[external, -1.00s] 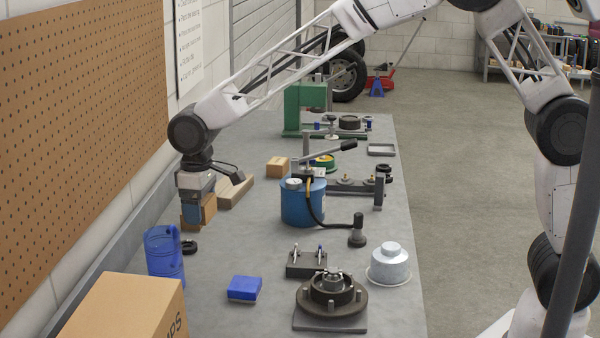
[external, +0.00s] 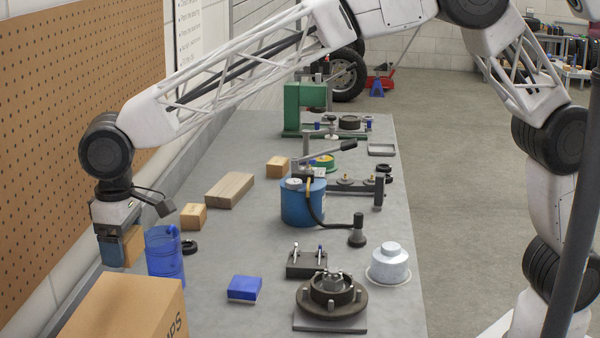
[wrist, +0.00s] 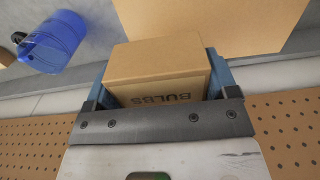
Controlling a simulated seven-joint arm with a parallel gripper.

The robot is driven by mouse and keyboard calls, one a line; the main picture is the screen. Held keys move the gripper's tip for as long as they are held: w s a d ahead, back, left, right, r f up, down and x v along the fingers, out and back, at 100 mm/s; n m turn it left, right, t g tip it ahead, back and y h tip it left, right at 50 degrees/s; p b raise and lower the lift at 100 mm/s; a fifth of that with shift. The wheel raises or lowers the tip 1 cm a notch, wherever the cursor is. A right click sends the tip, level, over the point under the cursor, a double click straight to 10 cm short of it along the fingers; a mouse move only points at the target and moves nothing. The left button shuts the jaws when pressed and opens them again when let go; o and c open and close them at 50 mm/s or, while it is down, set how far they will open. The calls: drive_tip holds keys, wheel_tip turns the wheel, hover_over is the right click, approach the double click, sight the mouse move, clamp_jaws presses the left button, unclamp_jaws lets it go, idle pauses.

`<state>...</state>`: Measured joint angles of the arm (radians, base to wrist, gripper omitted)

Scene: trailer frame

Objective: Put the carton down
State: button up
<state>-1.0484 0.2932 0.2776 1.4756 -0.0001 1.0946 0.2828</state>
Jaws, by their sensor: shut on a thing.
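My gripper (external: 120,247) is shut on a small brown carton (external: 133,244), at the left edge of the bench near the pegboard. In the wrist view the carton (wrist: 158,65) sits between the blue fingers and shows the word BULBS upside down. The gripper is just left of the blue jug (external: 164,258) and beyond the large cardboard box (external: 125,310) in the external view. I cannot tell whether the carton's underside touches anything.
Another small carton (external: 193,217) and a wooden block (external: 230,190) lie behind the jug. A black ring (external: 189,247) and a blue box (external: 244,288) are to its right. A blue canister (external: 302,203) stands mid-bench. The pegboard (external: 75,110) is close on the left.

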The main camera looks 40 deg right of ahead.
drive_tip(key=r, duration=0.2)
hover_over(119, 310)
drive_tip(key=shift+f, duration=0.25)
drive_tip(key=shift+s, duration=0.1)
drive_tip(key=shift+f, duration=0.1)
drive_tip(key=shift+f, duration=1.9)
drive_tip(key=shift+f, duration=2)
drive_tip(key=shift+f, duration=0.1)
drive_tip(key=o, duration=0.8)
drive_tip(key=shift+o, duration=0.2)
